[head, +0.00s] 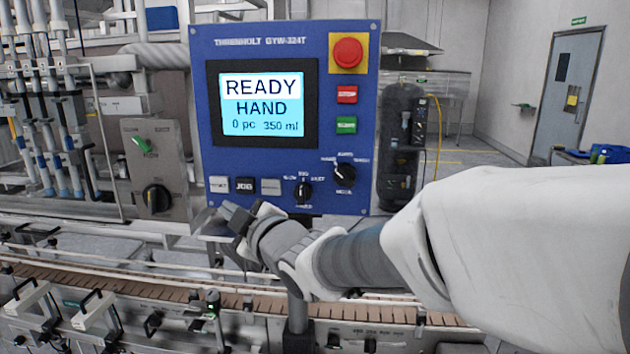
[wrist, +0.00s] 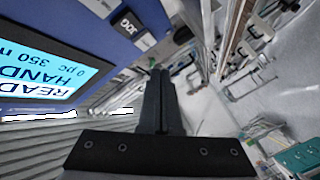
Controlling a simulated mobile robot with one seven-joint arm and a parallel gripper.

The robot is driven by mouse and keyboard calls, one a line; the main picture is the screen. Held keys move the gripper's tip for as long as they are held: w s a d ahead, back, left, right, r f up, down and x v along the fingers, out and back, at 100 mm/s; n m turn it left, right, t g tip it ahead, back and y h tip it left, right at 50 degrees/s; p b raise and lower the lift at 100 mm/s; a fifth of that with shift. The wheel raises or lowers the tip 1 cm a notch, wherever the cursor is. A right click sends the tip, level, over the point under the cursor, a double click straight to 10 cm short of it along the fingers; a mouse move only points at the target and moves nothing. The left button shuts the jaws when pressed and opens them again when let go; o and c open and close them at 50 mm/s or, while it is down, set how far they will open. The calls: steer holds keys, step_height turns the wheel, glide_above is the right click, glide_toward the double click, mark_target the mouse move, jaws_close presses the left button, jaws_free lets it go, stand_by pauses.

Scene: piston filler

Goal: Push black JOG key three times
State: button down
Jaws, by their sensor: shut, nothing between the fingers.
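The black JOG key (head: 244,185) sits in the lower row of the blue control panel (head: 290,50), between two light grey keys. It also shows in the wrist view (wrist: 127,24), turned on its side. My gripper (head: 232,212) is just below and slightly left of the JOG key in the head view. Its fingers (wrist: 156,72) are closed together, with nothing between them. The fingertips appear apart from the key; the exact gap to the panel is hard to tell. The screen (head: 262,104) reads READY, HAND, 0 pc, 350 ml.
A light key (head: 218,184) and another grey key (head: 270,187) flank JOG. Rotary knobs (head: 344,174) are to the right, with STOP (head: 347,94), a green button (head: 346,125) and a red mushroom button (head: 348,52) above. A conveyor (head: 150,289) runs below my gripper.

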mark_target(236, 189)
steer(key=w, duration=0.2)
steer(key=w+p, duration=0.1)
steer(key=w, duration=0.2)
steer(key=shift+d, duration=0.2)
steer(key=shift+w, duration=0.8)
stand_by(1.2)
steer(key=shift+w+d, duration=0.1)
steer(key=shift+w, duration=0.3)
steer(key=shift+w, duration=0.45)
stand_by(0.4)
steer(key=shift+s, duration=0.2)
steer(key=shift+s+b, duration=0.5)
steer(key=shift+s, duration=0.15)
steer(key=shift+s+a+b, duration=0.15)
steer(key=shift+s+b, duration=0.5)
steer(key=shift+s, duration=0.6)
steer(key=shift+s+a+b, duration=0.1)
steer(key=shift+s+b, duration=0.55)
steer(key=shift+s, duration=0.6)
